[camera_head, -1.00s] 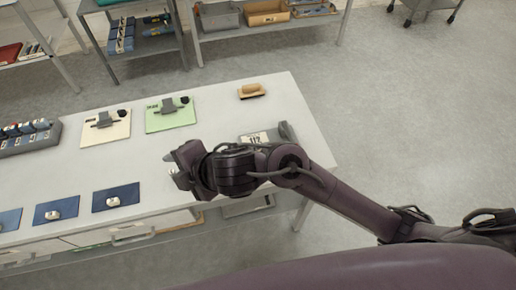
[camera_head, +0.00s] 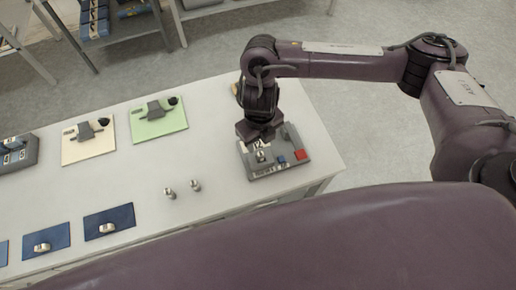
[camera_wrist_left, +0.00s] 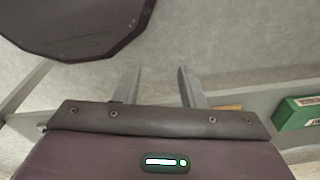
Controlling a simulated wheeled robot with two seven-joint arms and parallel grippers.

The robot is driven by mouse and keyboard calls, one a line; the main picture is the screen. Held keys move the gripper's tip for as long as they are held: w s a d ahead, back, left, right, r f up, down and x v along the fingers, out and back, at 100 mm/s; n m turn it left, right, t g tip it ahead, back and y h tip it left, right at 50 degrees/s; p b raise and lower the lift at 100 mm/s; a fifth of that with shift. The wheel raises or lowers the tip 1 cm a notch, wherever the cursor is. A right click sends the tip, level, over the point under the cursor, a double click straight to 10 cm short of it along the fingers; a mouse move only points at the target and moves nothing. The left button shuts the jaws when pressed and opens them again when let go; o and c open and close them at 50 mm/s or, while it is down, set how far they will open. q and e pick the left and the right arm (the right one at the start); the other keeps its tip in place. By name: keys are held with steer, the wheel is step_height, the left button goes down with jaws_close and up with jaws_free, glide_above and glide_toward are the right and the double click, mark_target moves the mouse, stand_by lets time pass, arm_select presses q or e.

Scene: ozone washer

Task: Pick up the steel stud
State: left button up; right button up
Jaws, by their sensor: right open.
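Two small silvery upright studs (camera_head: 169,193) and (camera_head: 195,185) stand on the white table in the head view; I cannot tell which is the steel one. My right gripper (camera_head: 260,143) points down over a grey tray-like device (camera_head: 277,172) with a blue and a red block or button, right of both studs and apart from them. It is open. A small metallic piece (camera_head: 261,157) shows just below its fingertips, and I cannot tell whether they touch. My left gripper (camera_wrist_left: 157,82) shows only in the left wrist view, fingers apart with nothing between them.
A cream board (camera_head: 89,143) and a green board (camera_head: 158,121) with grey fixtures lie at the back. Blue mats (camera_head: 109,222) with metal parts lie at the front left. A grey rack (camera_head: 18,155) is at the left edge. The middle of the table is clear.

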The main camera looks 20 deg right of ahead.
mark_target(261, 154)
steer(key=shift+s+f, duration=0.3)
steer(key=shift+f, duration=0.3)
steer(key=shift+s+f, duration=0.25)
steer(key=shift+f, duration=0.35)
step_height(261, 154, down, 4)
steer(key=shift+w+f, duration=0.1)
steer(key=shift+c, duration=0.8)
steer(key=c, duration=0.5)
jaws_close()
arm_select(q)
steer(key=s, duration=0.3)
steer(key=shift+s+a+f+g, duration=0.1)
steer(key=shift+s+f+g, duration=0.2)
steer(key=shift+f, duration=0.1)
